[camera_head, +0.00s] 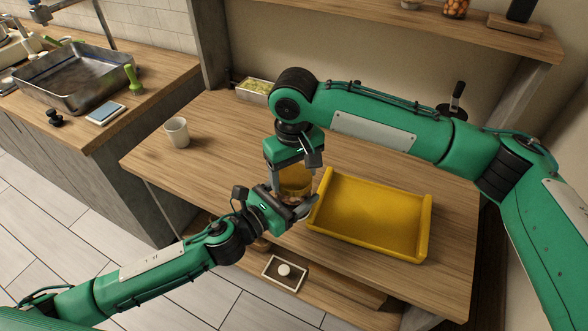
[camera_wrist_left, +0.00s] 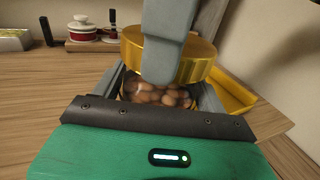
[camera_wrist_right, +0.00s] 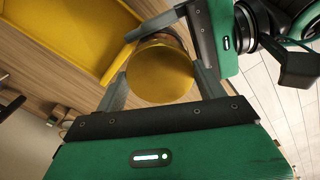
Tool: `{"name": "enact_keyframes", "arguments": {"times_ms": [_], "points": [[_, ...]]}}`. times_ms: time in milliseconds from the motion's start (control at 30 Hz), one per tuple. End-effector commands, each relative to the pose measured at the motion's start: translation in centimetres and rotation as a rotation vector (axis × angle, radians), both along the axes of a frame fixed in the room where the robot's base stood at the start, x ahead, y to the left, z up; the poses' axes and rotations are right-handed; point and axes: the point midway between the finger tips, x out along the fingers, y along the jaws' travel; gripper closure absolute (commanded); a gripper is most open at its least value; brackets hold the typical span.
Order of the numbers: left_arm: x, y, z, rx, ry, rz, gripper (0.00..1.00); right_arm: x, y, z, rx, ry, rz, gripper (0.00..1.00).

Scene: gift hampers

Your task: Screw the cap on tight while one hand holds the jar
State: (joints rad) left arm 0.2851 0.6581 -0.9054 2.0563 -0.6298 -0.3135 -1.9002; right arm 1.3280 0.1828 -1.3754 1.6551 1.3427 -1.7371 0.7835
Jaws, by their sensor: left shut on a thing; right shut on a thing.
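The glass jar (camera_wrist_left: 158,97), with brown round nut-like pieces inside, stands between the fingers of my left gripper (camera_head: 296,206), which is shut on it from the side. The wide gold cap (camera_head: 296,180) is over the jar's mouth. It also shows in the left wrist view (camera_wrist_left: 203,62) and fills the middle of the right wrist view (camera_wrist_right: 160,76). My right gripper (camera_head: 293,164) points down from above and is shut on the cap, one finger on each side. The fingers hide much of the jar, and I cannot tell how far down the cap sits.
A yellow tray (camera_head: 426,232) lies just right of the jar on the wooden table (camera_head: 225,115). A white cup (camera_head: 177,132) stands at the left, and a metal container (camera_head: 253,88) at the back. The table between cup and jar is clear.

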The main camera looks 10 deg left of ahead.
Motion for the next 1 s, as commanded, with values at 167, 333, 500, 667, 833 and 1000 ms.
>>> {"name": "enact_keyframes", "arguments": {"times_ms": [167,333,500,667,833,1000], "points": [[0.01,-0.01,0.10,-0.001,-0.002,0.000,0.90,-0.02,0.03,-0.07,0.001,0.001,-0.032,0.50],[0.01,-0.01,0.08,-0.001,-0.001,0.000,0.90,-0.09,0.14,-0.11,0.002,0.002,-0.245,0.50],[0.00,-0.01,0.07,-0.001,-0.001,0.000,0.90,-0.11,0.19,-0.14,0.002,0.003,-0.538,0.50],[-0.01,-0.02,0.05,-0.001,-0.001,0.000,0.90,-0.10,0.28,-0.11,0.002,0.003,-0.814,0.50],[-0.01,-0.03,0.04,-0.001,-0.001,-0.001,0.90,-0.08,0.33,-0.15,0.001,0.003,-1.115,0.50],[-0.03,-0.04,0.04,-0.001,-0.001,-0.001,0.90,-0.02,0.39,-0.13,0.002,0.003,-1.422,0.50]]}}
